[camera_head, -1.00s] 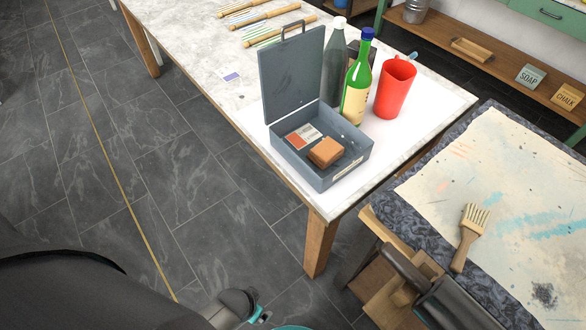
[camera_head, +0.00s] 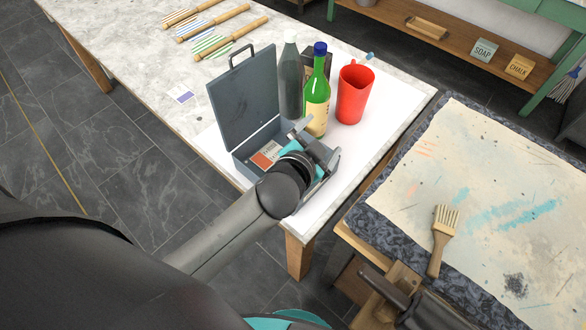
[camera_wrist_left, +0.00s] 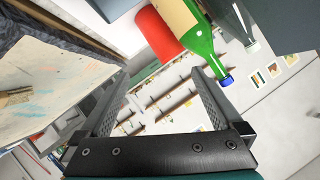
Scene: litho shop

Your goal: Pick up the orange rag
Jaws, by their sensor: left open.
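The grey metal box (camera_head: 240,165) stands on the table with its lid upright. A brown-orange block-like thing, perhaps the folded orange rag, lay in the box earlier. My left gripper (camera_head: 315,138) is over the right part of the box, near the green bottle. In the left wrist view the gripper (camera_wrist_left: 163,82) has its fingers apart, with nothing held between them. No rag shows in that view.
The green bottle (camera_head: 317,98), a grey bottle (camera_head: 290,80) and a red jug (camera_head: 354,93) stand close behind the box. A brush (camera_head: 440,240) lies on the stained sheet (camera_head: 490,200) at right.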

